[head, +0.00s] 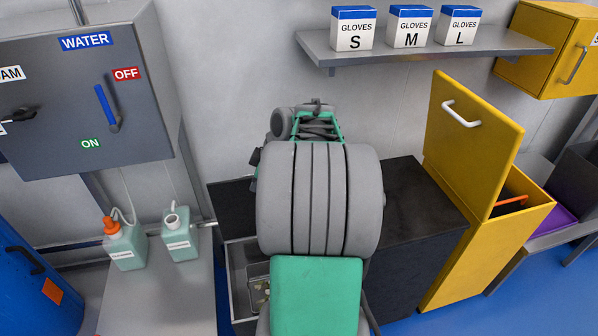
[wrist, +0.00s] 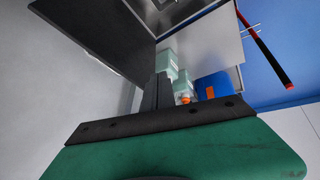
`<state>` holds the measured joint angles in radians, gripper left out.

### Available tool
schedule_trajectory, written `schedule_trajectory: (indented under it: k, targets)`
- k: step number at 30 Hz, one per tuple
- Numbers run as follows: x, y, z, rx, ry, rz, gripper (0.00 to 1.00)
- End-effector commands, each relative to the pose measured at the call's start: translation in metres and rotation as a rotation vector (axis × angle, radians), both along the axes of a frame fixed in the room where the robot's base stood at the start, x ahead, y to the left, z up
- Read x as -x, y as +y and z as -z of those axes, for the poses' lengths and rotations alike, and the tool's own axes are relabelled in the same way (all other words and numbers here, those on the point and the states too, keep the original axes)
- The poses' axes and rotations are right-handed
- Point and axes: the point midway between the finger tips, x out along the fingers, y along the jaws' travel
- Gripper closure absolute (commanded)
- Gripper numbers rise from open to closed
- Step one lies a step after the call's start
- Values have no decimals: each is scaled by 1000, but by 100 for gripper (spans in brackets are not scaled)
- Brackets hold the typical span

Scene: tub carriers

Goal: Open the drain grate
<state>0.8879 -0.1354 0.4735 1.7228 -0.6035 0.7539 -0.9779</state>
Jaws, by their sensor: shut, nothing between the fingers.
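I cannot make out the drain grate in either view. In the head view my own arm covers the middle of the picture, and much of the floor is out of frame or hidden. My gripper (wrist: 160,90) shows in the wrist view as dark fingers closed together above a black bar and green housing. Nothing is held in it. It appears raised, with the bottles and bench beyond its fingers. In the head view I cannot make out its fingertips behind the arm.
A grey water panel (head: 82,100) with a blue lever hangs at left. Below it, two bottles (head: 126,245) stand on a metal bench (head: 160,300), beside a blue barrel (head: 30,295). At right are a dark-topped cabinet (head: 415,205), an open yellow bin (head: 470,250) and a glove shelf (head: 430,52).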

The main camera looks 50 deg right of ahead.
Motion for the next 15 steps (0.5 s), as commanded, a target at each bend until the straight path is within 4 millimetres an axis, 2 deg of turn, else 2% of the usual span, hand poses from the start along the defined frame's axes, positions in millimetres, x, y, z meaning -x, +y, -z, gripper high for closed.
schedule_trajectory:
  k: [1,3,6,10,15]
  targets:
    - [12,-43,6,20,-36,-23,100]
    - [29,-89,11,63,-95,-84,100]
    - [56,-136,18,127,-162,-149,100]
    - [78,-165,23,182,-209,-195,100]
    - [73,-168,32,192,-218,-209,100]
